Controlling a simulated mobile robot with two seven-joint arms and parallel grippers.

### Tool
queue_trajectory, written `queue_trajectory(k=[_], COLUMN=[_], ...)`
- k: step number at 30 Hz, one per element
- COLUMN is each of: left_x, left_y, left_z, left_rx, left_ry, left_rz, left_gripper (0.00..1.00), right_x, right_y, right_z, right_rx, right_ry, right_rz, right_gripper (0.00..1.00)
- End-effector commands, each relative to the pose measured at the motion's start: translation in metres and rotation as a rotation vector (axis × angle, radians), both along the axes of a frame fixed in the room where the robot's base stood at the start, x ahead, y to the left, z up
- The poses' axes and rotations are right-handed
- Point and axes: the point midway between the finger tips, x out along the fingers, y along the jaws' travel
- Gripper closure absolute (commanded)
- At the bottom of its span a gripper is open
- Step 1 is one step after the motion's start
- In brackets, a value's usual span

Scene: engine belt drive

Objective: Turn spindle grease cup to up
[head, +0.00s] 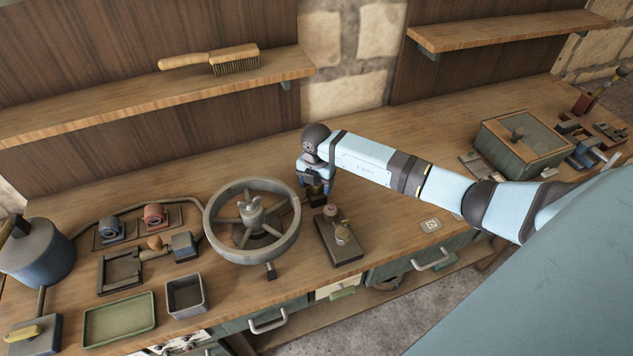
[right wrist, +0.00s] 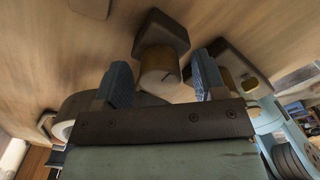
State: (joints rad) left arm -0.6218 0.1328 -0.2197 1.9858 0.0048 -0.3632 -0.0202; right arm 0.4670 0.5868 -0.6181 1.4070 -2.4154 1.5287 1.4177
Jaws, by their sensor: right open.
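A brass-coloured round cup (right wrist: 158,72) on a dark angular block (right wrist: 165,28) shows in the right wrist view; it looks like the spindle grease cup. It has a small dark mark on its face. My right gripper (right wrist: 163,78) is open, with one blue finger on each side of the cup. I cannot tell whether the fingers touch it. In the head view my right gripper (head: 316,190) points down just right of the grey handwheel (head: 290,236), and largely hides the cup. My left gripper is not in view.
A small grey bin (head: 187,310) and green tray (head: 90,332) are at the left front.

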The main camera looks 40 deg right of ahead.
Motion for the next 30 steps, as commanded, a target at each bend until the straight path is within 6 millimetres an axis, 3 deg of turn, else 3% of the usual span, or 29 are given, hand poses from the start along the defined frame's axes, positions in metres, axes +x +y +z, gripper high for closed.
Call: queue_trajectory(k=[5,12,23,30], left_x=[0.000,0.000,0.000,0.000], left_y=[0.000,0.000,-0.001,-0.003], left_z=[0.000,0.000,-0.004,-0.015], left_rx=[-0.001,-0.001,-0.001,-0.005], left_ry=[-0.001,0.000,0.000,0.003], left_rz=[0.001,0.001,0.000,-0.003], left_gripper=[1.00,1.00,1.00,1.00], right_x=[0.000,0.000,0.001,0.001], right_y=[0.000,0.000,-0.001,-0.001], right_z=[0.000,0.000,0.000,-0.001], right_rx=[0.000,0.000,-0.001,-0.003], right_ry=[0.000,0.000,-0.001,-0.002], right_rz=[0.000,0.000,0.049,0.201], right_gripper=[0.36,0.85,0.85,0.85])
